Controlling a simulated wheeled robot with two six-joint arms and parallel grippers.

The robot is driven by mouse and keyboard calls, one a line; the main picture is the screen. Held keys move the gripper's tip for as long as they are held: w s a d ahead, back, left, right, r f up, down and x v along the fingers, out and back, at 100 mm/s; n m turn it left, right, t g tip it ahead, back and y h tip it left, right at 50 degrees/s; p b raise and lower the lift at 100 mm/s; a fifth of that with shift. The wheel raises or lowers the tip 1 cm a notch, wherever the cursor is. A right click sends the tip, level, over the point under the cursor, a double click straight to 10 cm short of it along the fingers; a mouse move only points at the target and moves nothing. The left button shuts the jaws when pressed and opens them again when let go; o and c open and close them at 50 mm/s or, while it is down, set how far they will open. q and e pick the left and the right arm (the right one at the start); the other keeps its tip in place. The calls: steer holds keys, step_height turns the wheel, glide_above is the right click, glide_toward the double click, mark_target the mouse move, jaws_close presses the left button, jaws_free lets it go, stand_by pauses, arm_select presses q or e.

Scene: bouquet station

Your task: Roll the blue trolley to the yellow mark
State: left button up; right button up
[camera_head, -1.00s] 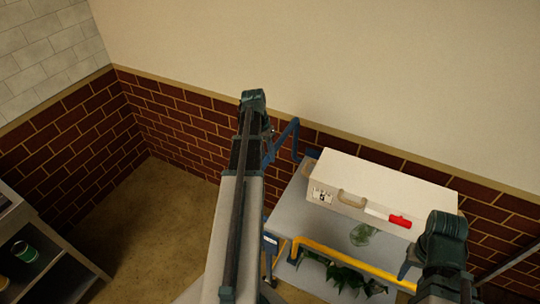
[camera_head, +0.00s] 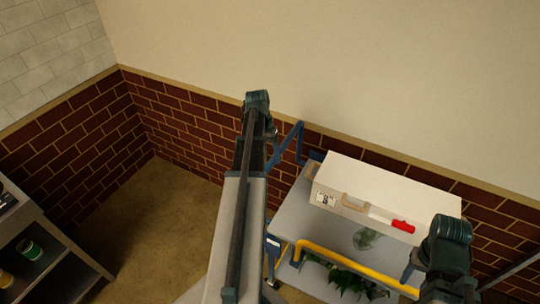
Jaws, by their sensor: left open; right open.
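The blue trolley stands against the brick wall, right of centre. Its grey top (camera_head: 300,222) carries a white box, and its blue handle (camera_head: 298,141) rises at its far left end. A yellow rail (camera_head: 345,262) runs along its near side. My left arm reaches up the middle, and my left gripper (camera_head: 270,134) is close to the blue handle, mostly hidden by the arm; contact cannot be told. My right gripper (camera_head: 411,268) is by the near right part of the trolley, partly covered by its own arm. Both are open. No yellow mark on the floor is visible.
The white box (camera_head: 390,187) has a tan handle and a red-handled item at its front. A clear glass vessel (camera_head: 366,239) stands before it, with green leaves (camera_head: 350,280) lower down. A shelf (camera_head: 62,272) with cans is at left. Floor (camera_head: 160,215) between shelf and trolley is clear.

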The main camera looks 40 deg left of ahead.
arm_select(q)
step_height(320, 180, up, 13)
steer(key=a+p, duration=0.2)
steer(key=p, duration=1)
steer(key=shift+s+a, duration=0.3)
steer(key=shift+s, duration=0.1)
steer(key=shift+f, duration=0.15)
steer(key=w+d+f+m+g+y+b, duration=0.1)
steer(key=w+d+f+m+b, duration=0.15)
steer(key=d, duration=0.95)
steer(key=w+d+f+m+b, duration=0.15)
steer(key=d+f+b, duration=0.25)
steer(key=d, duration=0.8)
steer(key=s+d+f+m+b, duration=0.1)
steer(key=s+d+f+b, duration=0.1)
steer(key=d, duration=0.6)
steer(key=s+d+f+m+y+b, duration=0.1)
steer(key=s+d, duration=0.3)
steer(key=d, duration=0.4)
steer(key=s+d+f+m+y+b, duration=0.1)
steer(key=s+d+f+b, duration=0.2)
steer(key=d, duration=0.5)
steer(key=shift+s+f, duration=0.15)
steer(key=shift+f, duration=0.3)
